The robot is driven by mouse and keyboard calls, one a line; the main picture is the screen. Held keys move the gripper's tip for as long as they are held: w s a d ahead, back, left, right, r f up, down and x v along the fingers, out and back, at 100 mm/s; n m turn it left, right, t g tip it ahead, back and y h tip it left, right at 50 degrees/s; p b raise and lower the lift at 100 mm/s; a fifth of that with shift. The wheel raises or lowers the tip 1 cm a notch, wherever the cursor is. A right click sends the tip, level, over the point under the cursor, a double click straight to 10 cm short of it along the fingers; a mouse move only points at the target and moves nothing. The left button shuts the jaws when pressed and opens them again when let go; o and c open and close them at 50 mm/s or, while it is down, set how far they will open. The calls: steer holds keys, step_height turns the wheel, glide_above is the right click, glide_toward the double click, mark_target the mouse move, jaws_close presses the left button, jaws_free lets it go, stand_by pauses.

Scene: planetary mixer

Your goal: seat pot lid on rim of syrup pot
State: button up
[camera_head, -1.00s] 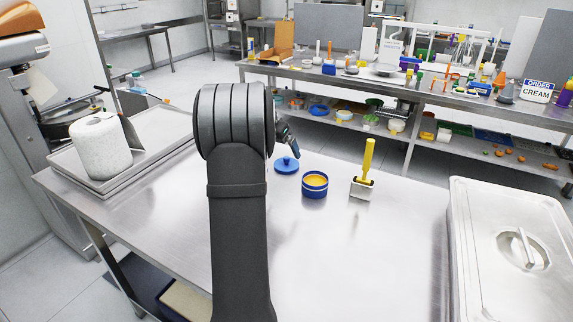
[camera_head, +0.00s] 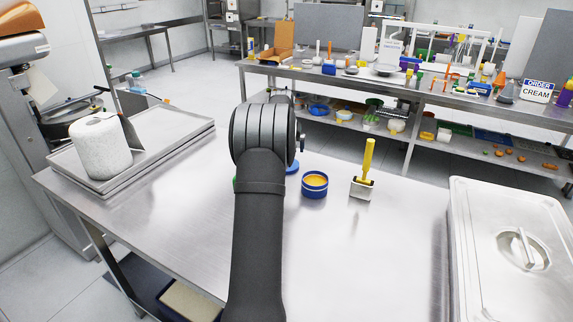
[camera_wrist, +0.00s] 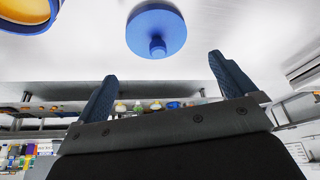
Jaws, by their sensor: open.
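The blue syrup pot (camera_head: 314,188) with amber content stands open on the steel table; its edge also shows at the top left of the wrist view (camera_wrist: 45,22). The blue pot lid (camera_wrist: 156,30) lies knob up on the table, apart from the pot. In the head view the lid (camera_head: 292,168) is mostly hidden behind my arm. My gripper (camera_wrist: 163,85) shows in the wrist view with its two fingers wide apart and nothing between them. The lid lies beyond the fingertips, roughly centred between them. In the head view my arm hides most of the gripper.
A yellow-handled scraper (camera_head: 364,175) stands just right of the pot. A large lidded steel pan (camera_head: 510,250) fills the right side. A tray (camera_head: 160,150) with a white roll (camera_head: 100,148) is at the left. The front middle of the table (camera_head: 370,260) is clear.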

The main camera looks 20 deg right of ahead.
steer(key=x, duration=0.8)
steer(key=shift+d, duration=0.2)
steer(key=c, duration=0.8)
